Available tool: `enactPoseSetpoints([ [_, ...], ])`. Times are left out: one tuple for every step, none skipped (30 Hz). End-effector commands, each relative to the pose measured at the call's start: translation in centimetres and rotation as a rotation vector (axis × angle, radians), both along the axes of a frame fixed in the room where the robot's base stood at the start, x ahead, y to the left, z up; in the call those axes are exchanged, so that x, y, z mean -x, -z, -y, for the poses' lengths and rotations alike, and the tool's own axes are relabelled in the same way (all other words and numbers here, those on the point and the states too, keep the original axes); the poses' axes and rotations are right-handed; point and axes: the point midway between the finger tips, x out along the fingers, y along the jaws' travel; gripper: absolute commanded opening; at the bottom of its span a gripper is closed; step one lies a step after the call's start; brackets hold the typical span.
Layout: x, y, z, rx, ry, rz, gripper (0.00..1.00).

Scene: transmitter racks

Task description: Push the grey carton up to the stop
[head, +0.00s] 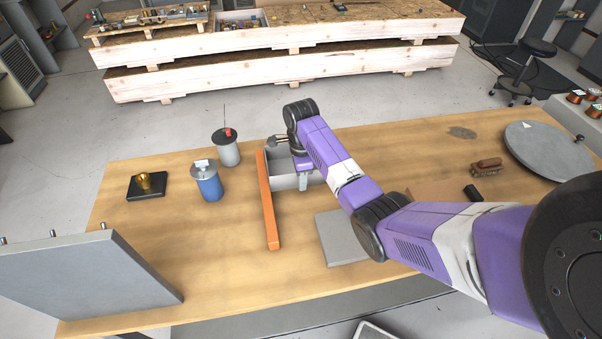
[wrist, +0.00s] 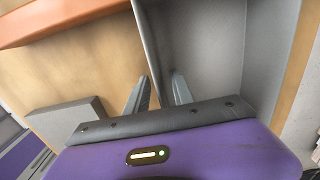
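The grey carton (head: 284,183) is an open-topped box on the wooden table, just right of the orange bar (head: 270,215), which looks like the stop. Its left side lies very close to the bar; I cannot tell whether they touch. In the wrist view the carton (wrist: 210,45) shows its inside, and the bar (wrist: 60,18) crosses the top left. My gripper (head: 303,184) is down at the carton's near side. In the wrist view its fingers (wrist: 160,77) are apart, one on each side of the carton's near wall, with gaps showing. My arm hides the carton's right part.
A grey slab (head: 340,238) lies close in front of the carton. Left of the bar stand a blue canister (head: 207,185), a grey canister (head: 227,152) and a black block with a brass piece (head: 146,184). A round grey disc (head: 550,150) lies at right.

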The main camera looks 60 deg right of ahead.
Motion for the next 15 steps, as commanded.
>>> enactPoseSetpoints([
  [0.01,0.07,0.01,0.000,0.000,0.000,0.29],
  [0.01,0.08,-0.01,0.000,0.000,0.000,0.29],
  [0.01,0.08,-0.01,0.000,0.000,0.000,0.29],
  [0.01,0.08,-0.01,0.000,0.000,0.000,0.29],
  [0.01,0.07,-0.01,0.000,0.000,0.000,0.29],
  [0.01,0.07,-0.01,0.000,0.000,0.000,0.29],
  [0.01,0.06,-0.01,0.000,0.000,0.000,0.29],
  [0.00,0.06,0.00,0.000,0.000,0.000,0.25],
  [0.01,0.05,-0.01,0.000,0.000,0.000,0.17],
  [0.01,0.05,-0.01,0.000,0.000,0.000,0.11],
  [0.01,0.05,-0.01,0.000,0.000,0.000,0.06],
  [0.00,0.05,-0.01,0.000,0.000,0.000,0.00],
  [-0.01,0.04,-0.01,0.000,0.000,0.000,0.00],
  [0.00,0.04,-0.01,0.000,0.000,0.000,0.00],
  [0.00,0.04,-0.01,0.000,0.000,0.000,0.00],
])
